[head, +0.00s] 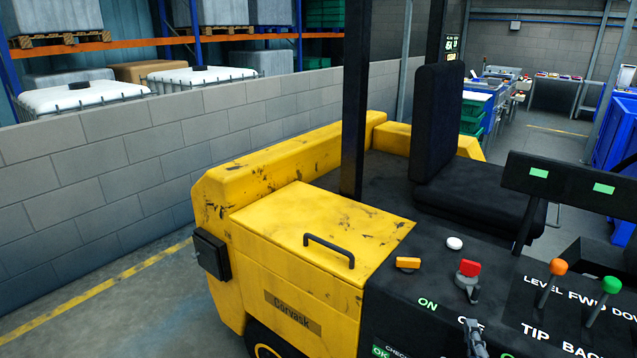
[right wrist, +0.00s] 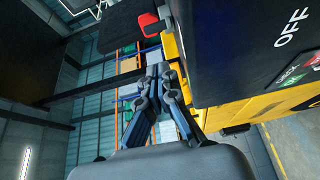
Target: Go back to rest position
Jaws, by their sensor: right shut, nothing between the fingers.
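My right gripper (head: 474,326) shows at the bottom of the head view, in front of a control panel (head: 430,280), just below a red knob (head: 470,268). In the right wrist view its fingers (right wrist: 158,72) are shut with nothing between them. The red knob (right wrist: 148,22) shows beyond the fingertips there; I cannot tell whether they touch it. My left gripper is not in view.
A yellow vehicle (head: 300,230) with a black seat (head: 437,120) fills the middle. Orange (head: 559,267) and green (head: 611,285) lever knobs stand right of my gripper. A grey block wall (head: 130,150) runs along the left, with bare floor (head: 120,310) before it.

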